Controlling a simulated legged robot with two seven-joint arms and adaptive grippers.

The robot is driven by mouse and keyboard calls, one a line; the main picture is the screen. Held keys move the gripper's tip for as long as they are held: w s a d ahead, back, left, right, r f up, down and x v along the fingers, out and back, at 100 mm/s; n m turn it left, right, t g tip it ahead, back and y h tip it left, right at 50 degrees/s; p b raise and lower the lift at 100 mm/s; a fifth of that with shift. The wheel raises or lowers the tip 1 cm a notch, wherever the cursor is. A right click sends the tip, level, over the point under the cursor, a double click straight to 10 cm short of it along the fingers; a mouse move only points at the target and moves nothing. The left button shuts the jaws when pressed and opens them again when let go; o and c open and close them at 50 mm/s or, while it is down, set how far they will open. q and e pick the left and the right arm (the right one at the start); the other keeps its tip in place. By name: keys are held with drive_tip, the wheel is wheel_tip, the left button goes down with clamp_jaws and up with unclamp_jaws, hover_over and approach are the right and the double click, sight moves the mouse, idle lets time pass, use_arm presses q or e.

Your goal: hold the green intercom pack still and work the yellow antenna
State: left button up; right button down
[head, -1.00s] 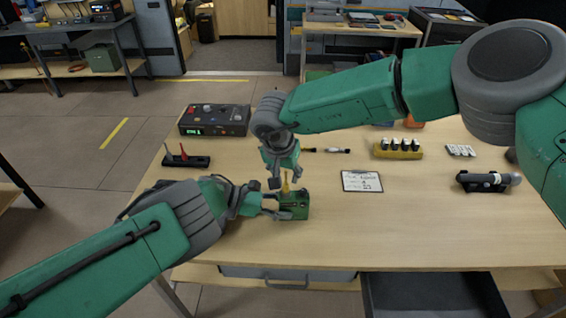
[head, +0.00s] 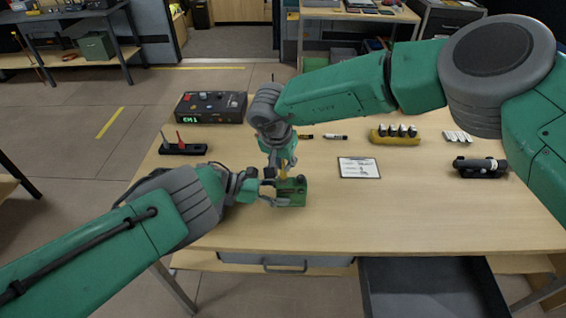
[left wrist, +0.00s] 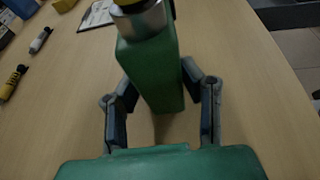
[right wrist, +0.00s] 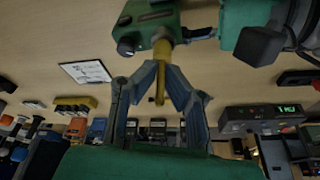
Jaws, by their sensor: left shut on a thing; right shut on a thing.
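The green intercom pack (head: 291,194) stands upright on the table near its front left part. My left gripper (head: 272,191) is shut on it from the left. In the left wrist view the pack (left wrist: 152,75) sits between the two fingers (left wrist: 158,92). The yellow antenna (right wrist: 160,85) rises from the top of the pack. My right gripper (head: 285,171) comes down from above and is shut on the antenna, mostly hiding it in the head view. In the right wrist view its fingers (right wrist: 160,72) close around the antenna, near the pack.
A dark box with a green display (head: 210,107) and a black stand with a red lever (head: 182,147) lie at the back left. A clipboard (head: 359,167), a yellow holder (head: 395,136) and a dark cylindrical device (head: 480,167) lie to the right. The table's front is clear.

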drive_tip(key=m, duration=0.2)
drive_tip(key=shift+m+h, duration=0.3)
drive_tip(key=shift+h, duration=0.1)
drive_tip(key=shift+m+g, duration=0.4)
drive_tip(key=shift+m, duration=0.6)
drive_tip(key=shift+m+h, duration=0.3)
drive_tip(key=shift+m, duration=0.3)
drive_tip(key=m+g, duration=0.1)
drive_tip(key=m, duration=0.2)
drive_tip(key=shift+r, duration=1.35)
